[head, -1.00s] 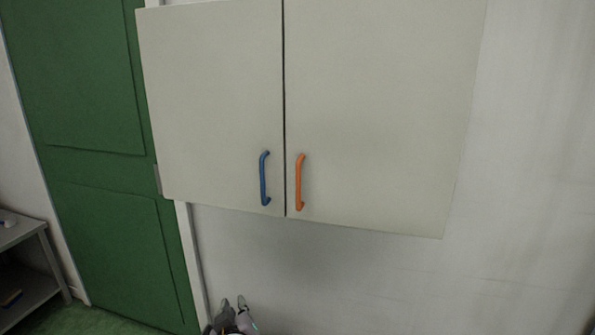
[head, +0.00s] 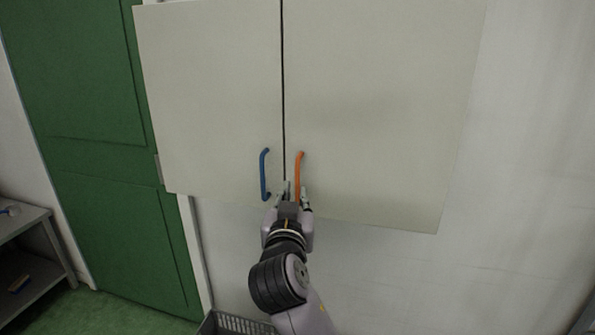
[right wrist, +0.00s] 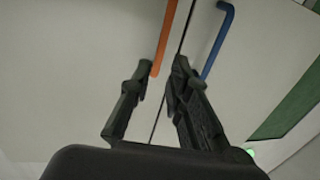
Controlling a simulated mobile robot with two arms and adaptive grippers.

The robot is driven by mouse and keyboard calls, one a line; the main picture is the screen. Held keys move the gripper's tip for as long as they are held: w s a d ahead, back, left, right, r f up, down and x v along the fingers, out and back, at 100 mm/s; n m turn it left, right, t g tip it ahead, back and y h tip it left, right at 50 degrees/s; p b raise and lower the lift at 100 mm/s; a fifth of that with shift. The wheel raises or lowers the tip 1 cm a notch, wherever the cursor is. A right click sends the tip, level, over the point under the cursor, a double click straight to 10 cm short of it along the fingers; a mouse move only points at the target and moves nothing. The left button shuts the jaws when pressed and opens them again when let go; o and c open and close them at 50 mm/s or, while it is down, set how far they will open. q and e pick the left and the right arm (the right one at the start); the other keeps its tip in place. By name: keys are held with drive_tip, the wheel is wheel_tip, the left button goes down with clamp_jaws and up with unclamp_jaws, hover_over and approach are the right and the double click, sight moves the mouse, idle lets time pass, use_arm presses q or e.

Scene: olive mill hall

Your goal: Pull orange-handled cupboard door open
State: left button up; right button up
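The wall cupboard has two pale doors, both closed. The orange-handled door (head: 385,100) is the right one, with its vertical orange handle (head: 299,170) near the middle gap. My right gripper (head: 294,190) is raised from below to the handle's lower part, fingers open. In the right wrist view the orange handle (right wrist: 165,38) ends between the two fingertips (right wrist: 160,70), closer to the left finger. I cannot tell whether a finger touches it. The gripper hides the handle's lower end in the head view. My left gripper is not in view.
A blue handle (head: 264,175) on the left cupboard door (head: 210,90) is close beside my right gripper. A green door (head: 95,130) and a grey shelf (head: 40,225) stand at the left. A grey crate (head: 240,325) is below. The wall at the right is clear.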

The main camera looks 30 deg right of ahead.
sight(297, 178)
drive_tip(key=p+x, duration=0.2)
drive_tip(key=x, duration=0.6)
drive_tip(key=shift+w+d, duration=0.2)
drive_tip(key=shift+c, duration=0.4)
clamp_jaws()
